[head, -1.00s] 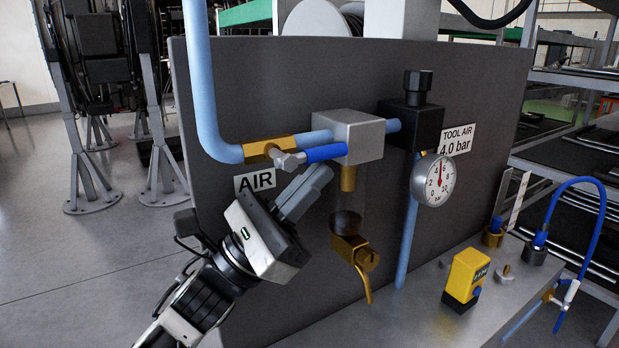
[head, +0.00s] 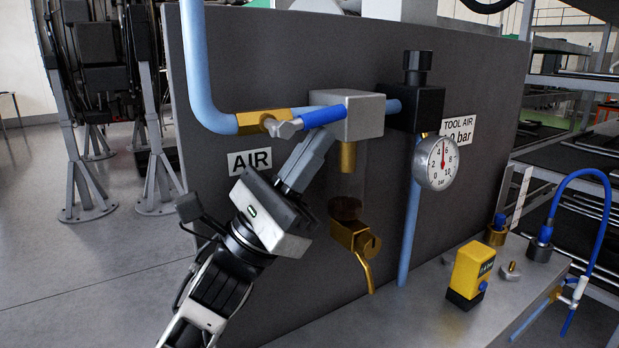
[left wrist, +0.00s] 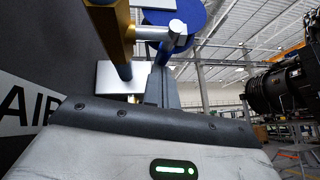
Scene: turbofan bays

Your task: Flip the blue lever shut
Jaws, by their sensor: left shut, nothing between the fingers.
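The blue lever (head: 323,117) sits on a silver stem in front of the brass valve (head: 262,119) on the light-blue air pipe. It points right, tilted slightly up, across the front of the grey metal block. My left gripper (head: 322,138) is shut and empty, its fingertips just below the lever, touching or very close; I cannot tell which. In the left wrist view the lever (left wrist: 168,22) shows as a round blue end above my gripper's fingers (left wrist: 163,85), beside the brass valve (left wrist: 112,32). My right gripper is not in view.
The grey block (head: 348,112), brass drain fitting (head: 355,238) and pressure gauge (head: 437,163) are to the gripper's right. The dark panel (head: 420,70) stands close behind. A yellow device (head: 468,272) stands on the bench (head: 400,322). Open floor lies left.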

